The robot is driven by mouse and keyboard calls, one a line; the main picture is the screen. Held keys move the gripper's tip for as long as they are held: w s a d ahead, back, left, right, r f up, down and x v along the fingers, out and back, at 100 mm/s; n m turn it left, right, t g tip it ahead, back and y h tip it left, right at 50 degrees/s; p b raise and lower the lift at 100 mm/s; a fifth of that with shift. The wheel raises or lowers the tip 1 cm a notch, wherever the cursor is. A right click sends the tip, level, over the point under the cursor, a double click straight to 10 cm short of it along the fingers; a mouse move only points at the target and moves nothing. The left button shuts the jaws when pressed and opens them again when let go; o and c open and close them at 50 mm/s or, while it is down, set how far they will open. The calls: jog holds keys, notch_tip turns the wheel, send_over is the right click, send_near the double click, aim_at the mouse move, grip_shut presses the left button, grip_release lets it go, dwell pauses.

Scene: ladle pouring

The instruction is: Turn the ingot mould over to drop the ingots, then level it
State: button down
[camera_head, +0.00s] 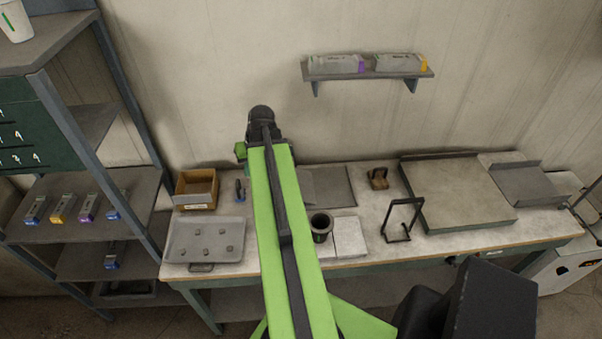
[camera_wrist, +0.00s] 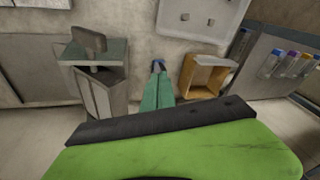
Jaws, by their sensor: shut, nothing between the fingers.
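My gripper (camera_head: 262,113) is the dark end of my raised green arm, high above the back of the bench and in front of the wall. It is shut and holds nothing; its fingertips are hard to make out. In the wrist view, a grey trough-like piece (camera_wrist: 101,97) and a brownish block (camera_wrist: 88,40) sit by a teal-edged stand on the bench; I take these as the mould, but cannot be sure. In the head view my arm hides that spot. I cannot see any ingots in it. My gripper is apart from it.
A grey tray (camera_head: 190,252) with several small lumps lies at the bench's left front, before a wooden box (camera_head: 197,188). A dark cup (camera_head: 321,228), black frame (camera_head: 402,219) and large slab (camera_head: 455,195) stand rightward. Shelving (camera_head: 60,232) borders the left; a wall shelf (camera_head: 368,75) hangs above.

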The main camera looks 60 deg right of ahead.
jog(key=s+d+r+m+t+h, duration=0.1)
jog(key=s+d+m, duration=0.2)
jog(key=s+d, duration=1.4)
jog(key=w+a+f+b, duration=0.2)
jog(key=w+f+b, duration=0.4)
jog(key=f+b, duration=0.5)
jog(key=shift+a+f+b, duration=0.2)
jog(key=shift+f+b, duration=0.15)
jog(key=shift+b, duration=0.05)
